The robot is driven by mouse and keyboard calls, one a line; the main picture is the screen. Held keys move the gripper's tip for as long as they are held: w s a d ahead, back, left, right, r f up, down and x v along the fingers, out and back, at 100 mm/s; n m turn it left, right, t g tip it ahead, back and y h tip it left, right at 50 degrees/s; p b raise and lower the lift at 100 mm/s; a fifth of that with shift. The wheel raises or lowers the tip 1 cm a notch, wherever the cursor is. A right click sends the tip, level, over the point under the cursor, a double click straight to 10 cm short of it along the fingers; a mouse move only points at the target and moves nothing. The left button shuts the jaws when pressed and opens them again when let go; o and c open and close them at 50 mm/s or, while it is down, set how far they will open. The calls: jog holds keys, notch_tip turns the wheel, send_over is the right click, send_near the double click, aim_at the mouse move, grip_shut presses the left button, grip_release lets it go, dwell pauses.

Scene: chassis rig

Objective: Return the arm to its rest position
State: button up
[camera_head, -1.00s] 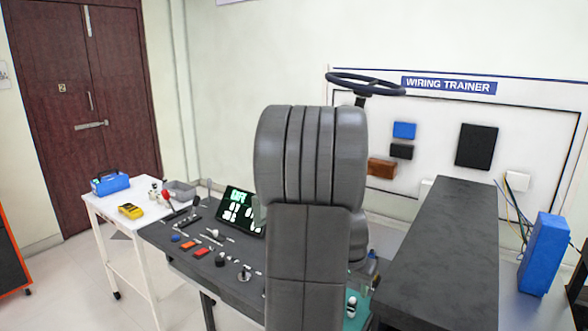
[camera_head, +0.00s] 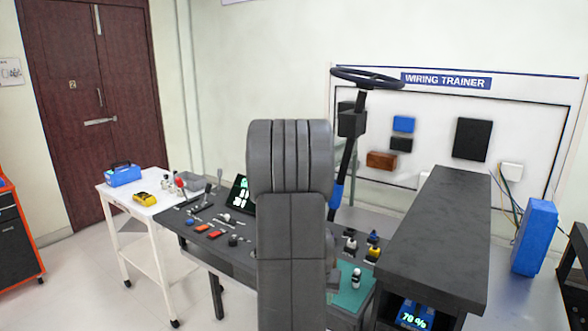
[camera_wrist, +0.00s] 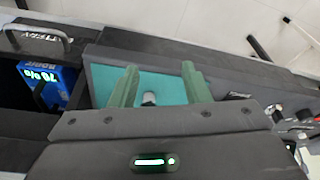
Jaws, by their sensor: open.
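My gripper (camera_wrist: 160,86) shows in the wrist view as two green fingers, apart, with a gap between them. It points down over a teal mat (camera_wrist: 165,75) on the bench. A small white-topped piece (camera_wrist: 149,98) shows between the fingers, partly hidden by the dark gripper body; no finger is seen holding it. In the head view the gripper cannot be made out. A tall grey ribbed shape (camera_head: 290,160) stands in the middle there and hides part of the bench. The mat also shows in the head view (camera_head: 346,300).
A dark raised block (camera_head: 435,225) stands right of the mat, with a blue "70 %" unit (camera_head: 415,315) below it. A steering wheel (camera_head: 367,77) rises behind. The bench's left part (camera_head: 185,228) holds several small parts. A white cart (camera_head: 150,208) stands left; floor beside it is clear.

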jog(key=w+a+f+n, duration=0.1)
jog(key=a+f+n, duration=0.1)
jog(key=a+f, duration=0.3)
jog(key=shift+y+b, duration=0.3)
jog(key=shift+b, duration=0.1)
